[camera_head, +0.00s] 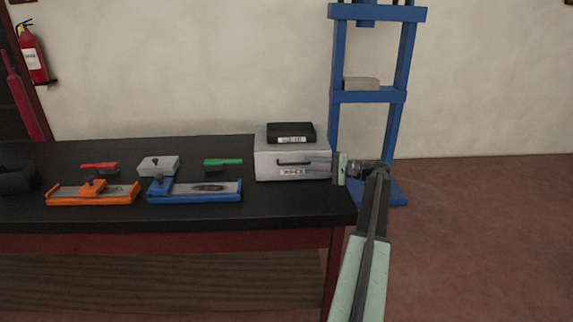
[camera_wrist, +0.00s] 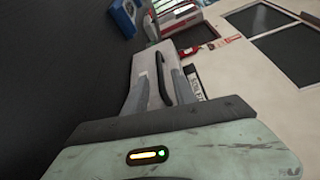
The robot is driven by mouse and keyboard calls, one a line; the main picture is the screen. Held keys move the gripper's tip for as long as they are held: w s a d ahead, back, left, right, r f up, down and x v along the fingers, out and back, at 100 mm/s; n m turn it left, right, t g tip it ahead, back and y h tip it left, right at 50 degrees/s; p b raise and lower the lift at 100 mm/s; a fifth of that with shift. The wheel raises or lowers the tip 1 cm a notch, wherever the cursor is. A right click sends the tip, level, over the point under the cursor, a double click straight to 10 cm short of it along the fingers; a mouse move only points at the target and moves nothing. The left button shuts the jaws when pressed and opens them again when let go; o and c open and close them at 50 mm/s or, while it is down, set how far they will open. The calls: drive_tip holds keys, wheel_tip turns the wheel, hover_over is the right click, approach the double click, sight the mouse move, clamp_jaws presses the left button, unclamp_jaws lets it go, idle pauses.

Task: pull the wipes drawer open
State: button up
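The wipes drawer is in a light grey box (camera_head: 265,165) at the right end of the black table. Its front carries a black bar handle (camera_head: 290,163) and a white label (camera_head: 291,172). In the wrist view the handle (camera_wrist: 160,72) shows between the two spread fingers (camera_wrist: 160,88), one on each side. A gap shows beside the handle, so the gripper looks open. Whether a finger touches the handle cannot be told. The drawer looks shut.
A black labelled case (camera_head: 290,130) lies on the box. To the left are a blue tool (camera_head: 205,196), an orange tool (camera_head: 115,198), a green brush (camera_head: 222,162), a red brush (camera_head: 99,166) and a grey block (camera_head: 158,165). A blue press frame (camera_head: 368,97) stands behind, right.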

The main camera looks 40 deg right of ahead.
sight(292, 164)
drive_tip(key=x, duration=0.8)
drive_tip(key=shift+a, duration=0.1)
drive_tip(key=shift+r, duration=0.1)
clamp_jaws()
drive_tip(key=shift+s, duration=0.1)
idle(0.8)
